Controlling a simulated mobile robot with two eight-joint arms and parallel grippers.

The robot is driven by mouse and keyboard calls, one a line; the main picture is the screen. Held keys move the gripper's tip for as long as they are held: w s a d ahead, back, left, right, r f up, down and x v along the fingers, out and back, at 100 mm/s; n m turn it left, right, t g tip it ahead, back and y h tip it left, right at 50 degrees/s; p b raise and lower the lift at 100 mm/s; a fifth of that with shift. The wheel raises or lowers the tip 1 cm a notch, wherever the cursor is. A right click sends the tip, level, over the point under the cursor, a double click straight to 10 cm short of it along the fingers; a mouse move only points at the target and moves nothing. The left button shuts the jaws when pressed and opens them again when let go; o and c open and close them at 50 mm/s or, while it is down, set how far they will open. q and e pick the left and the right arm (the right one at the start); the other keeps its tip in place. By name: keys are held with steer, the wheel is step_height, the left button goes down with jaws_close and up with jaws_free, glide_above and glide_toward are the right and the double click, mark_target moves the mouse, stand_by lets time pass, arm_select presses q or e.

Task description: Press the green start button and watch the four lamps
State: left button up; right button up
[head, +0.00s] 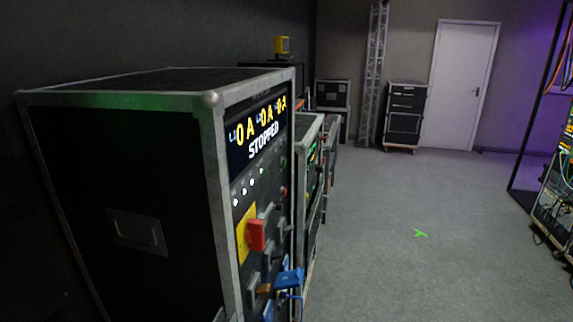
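A black flight-case power rack (130,200) with metal edges stands close on the left, its front panel seen at a steep angle. Its display (258,130) reads 0 A on each visible line, with STOPPED below. Under it is a slanting row of small pale lamps (248,186). A small dark green spot, perhaps the green start button (283,166), shows at the panel's far side, above a small red button (283,191). Neither gripper is in view.
A red rotary switch (256,235) on a yellow plate and blue connectors (289,278) stick out from the panel. More racks (309,165) stand behind it. Open grey floor (400,270) with a green tape mark (420,233) lies right. A white door (460,88) is at the back.

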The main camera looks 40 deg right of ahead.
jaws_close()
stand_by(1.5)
